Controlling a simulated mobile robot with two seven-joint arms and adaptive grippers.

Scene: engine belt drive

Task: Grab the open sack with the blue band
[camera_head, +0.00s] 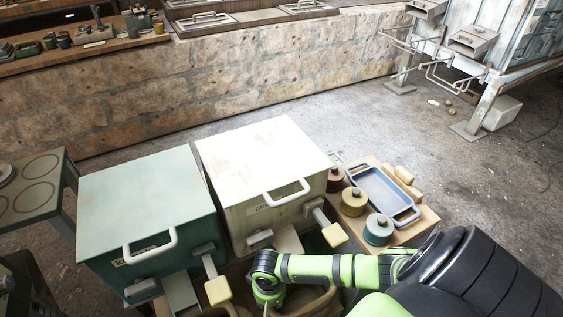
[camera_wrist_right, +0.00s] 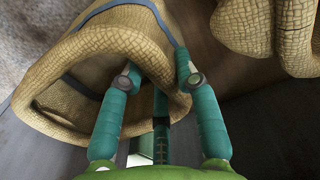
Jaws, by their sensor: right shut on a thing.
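The open sack with the blue band (camera_wrist_right: 105,42) is a tan woven sack in the right wrist view, with its mouth facing the camera. A thin blue band runs around it. My right gripper (camera_wrist_right: 158,76) has one teal finger inside the mouth and the other outside, shut on the sack's wall. In the head view my right gripper (camera_head: 268,297) is low at the centre, in front of the white box. Tan sack edges show beside it, but the blue band cannot be made out there. My left gripper is not in view.
Another tan sack (camera_wrist_right: 300,35) is at the upper right of the wrist view. A green box (camera_head: 145,210) and a white box (camera_head: 262,175) with handles stand behind the gripper. Round lidded pots and a blue tray (camera_head: 382,195) are on a wooden board to the right.

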